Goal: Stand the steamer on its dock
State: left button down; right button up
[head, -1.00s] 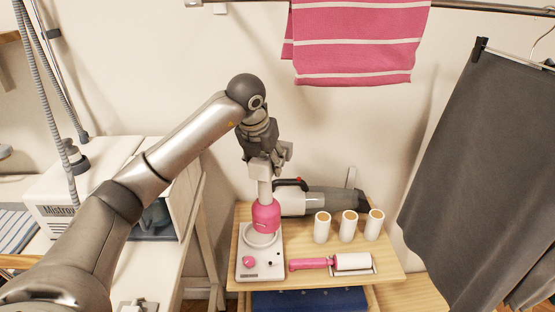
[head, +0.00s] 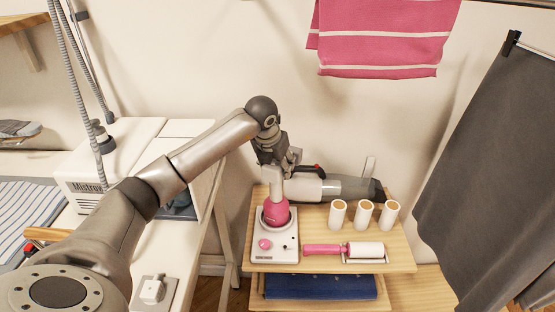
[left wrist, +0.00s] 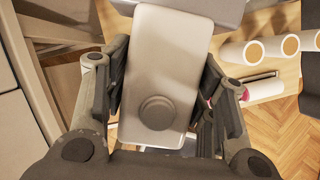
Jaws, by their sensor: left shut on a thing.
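The steamer has a pink bulb-shaped body (head: 277,212) with a pale upper part (head: 275,186). Its pale face with a round grey knob (left wrist: 157,112) fills the middle of the left wrist view. My left gripper (head: 278,164) is shut on the pale upper part, one finger on each side of it. The white dock (head: 285,254) stands at the left of the wooden shelf, with a pink knob on its front. The steamer is roughly upright, its pink body at the dock's round opening. Its underside is hidden, so full seating cannot be told. My right gripper is out of view.
A grey handheld vacuum (head: 340,189) lies behind. The shelf top (head: 402,258) is bare at right. A white table (head: 205,232) is left; dark trousers (head: 480,170) hang right.

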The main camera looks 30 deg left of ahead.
pick_arm(q)
jog(key=shift+w+r, duration=0.1)
jog(key=shift+r, duration=0.05)
jog(key=c, duration=1)
grip_release()
jog(key=shift+f, duration=0.2)
jog(key=o, duration=0.4)
jog(key=shift+r, duration=0.15)
jog(key=shift+s+r, duration=0.25)
jog(key=shift+r, duration=0.05)
jog(key=b+v, duration=0.1)
jog(key=v, duration=1)
jog(key=shift+r+b, duration=0.15)
jog(key=shift+b, duration=0.15)
jog(key=shift+s+d, duration=0.1)
